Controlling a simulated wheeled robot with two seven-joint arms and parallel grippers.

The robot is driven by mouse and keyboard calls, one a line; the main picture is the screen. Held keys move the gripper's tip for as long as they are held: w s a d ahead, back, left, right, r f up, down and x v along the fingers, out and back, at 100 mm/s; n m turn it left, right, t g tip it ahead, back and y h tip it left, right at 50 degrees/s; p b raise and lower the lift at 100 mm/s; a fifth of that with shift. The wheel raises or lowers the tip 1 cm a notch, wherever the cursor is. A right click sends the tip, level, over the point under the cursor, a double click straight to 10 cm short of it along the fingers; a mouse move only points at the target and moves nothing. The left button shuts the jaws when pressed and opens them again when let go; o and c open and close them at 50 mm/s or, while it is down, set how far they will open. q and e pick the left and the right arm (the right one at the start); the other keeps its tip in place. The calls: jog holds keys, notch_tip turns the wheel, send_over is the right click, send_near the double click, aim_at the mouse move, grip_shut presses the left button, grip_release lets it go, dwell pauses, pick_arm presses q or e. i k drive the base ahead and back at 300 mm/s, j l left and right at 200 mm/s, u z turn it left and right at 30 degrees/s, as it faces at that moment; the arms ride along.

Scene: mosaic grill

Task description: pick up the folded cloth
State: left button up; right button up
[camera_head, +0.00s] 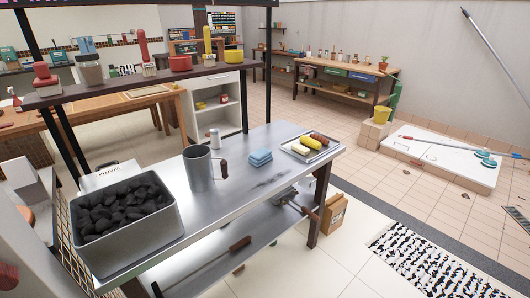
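The folded cloth (261,157) is a small blue stack lying on the metal tabletop (235,183), right of the metal mug and left of the tray. Nothing touches it from above. Neither of my grippers shows clearly in the head view.
A grey bin of charcoal (168,231) stands on the table's near left. A metal mug (198,170) with a brown handle and a small white can (215,139) stand left of the cloth. A tray (328,151) with yellow and brown food lies to its right. A shelf (150,76) with bottles hangs over the back edge.

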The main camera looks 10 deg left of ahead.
aim_at(263, 156)
jog(key=i+l+u, duration=0.65)
jog(key=i+l, duration=0.2)
jog(key=i+l+u, duration=0.2)
jog(key=l, duration=0.15)
jog(key=i+l+u, duration=0.2)
jog(key=l, duration=0.2)
jog(key=i+l+u, duration=0.25)
jog(key=l, duration=0.15)
jog(key=i+l+u, duration=0.2)
jog(key=l, duration=0.25)
jog(key=l+u, duration=0.2)
jog(key=l, duration=0.2)
